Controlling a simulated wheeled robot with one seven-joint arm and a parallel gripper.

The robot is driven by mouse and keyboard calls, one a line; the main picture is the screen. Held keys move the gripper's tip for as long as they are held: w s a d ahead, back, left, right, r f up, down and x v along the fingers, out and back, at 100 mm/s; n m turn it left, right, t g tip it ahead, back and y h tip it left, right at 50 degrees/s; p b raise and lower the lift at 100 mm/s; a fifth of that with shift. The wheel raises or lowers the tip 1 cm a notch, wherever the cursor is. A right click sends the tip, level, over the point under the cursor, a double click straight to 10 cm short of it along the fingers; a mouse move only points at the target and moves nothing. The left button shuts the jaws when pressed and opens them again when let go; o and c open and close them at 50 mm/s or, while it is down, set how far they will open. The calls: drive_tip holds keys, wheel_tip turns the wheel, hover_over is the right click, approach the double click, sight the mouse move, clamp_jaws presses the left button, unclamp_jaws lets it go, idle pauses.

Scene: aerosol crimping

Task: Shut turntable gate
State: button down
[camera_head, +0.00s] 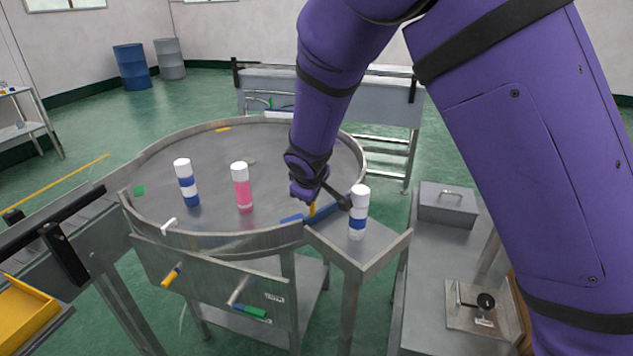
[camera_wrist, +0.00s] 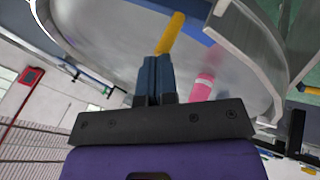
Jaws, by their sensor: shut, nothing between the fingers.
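The turntable (camera_head: 150,165) is a round grey table with a raised metal rim. Its gate is a blue bar (camera_head: 292,219) with a yellow handle (camera_head: 312,209), low at the rim beside the side shelf. The yellow handle (camera_wrist: 171,33) and part of the blue bar (camera_wrist: 190,10) also show in the wrist view. My gripper (camera_head: 336,196) is over the gate, its fingertips unclear in the head view. In the wrist view my gripper (camera_wrist: 156,62) is shut and empty, its tips close to the handle's end; contact cannot be told.
A blue-and-white can (camera_head: 187,184) and a pink can (camera_head: 242,188) stand on the turntable. Another blue-and-white can (camera_head: 358,212) stands on the side shelf (camera_head: 378,243), close to my gripper. A grey bench (camera_head: 425,250) stands right; a conveyor (camera_head: 60,240) lies left.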

drive_tip(key=shift+s+a+f, duration=0.2)
drive_tip(key=shift+a+f, duration=0.05)
drive_tip(key=shift+f, duration=0.25)
idle(0.3)
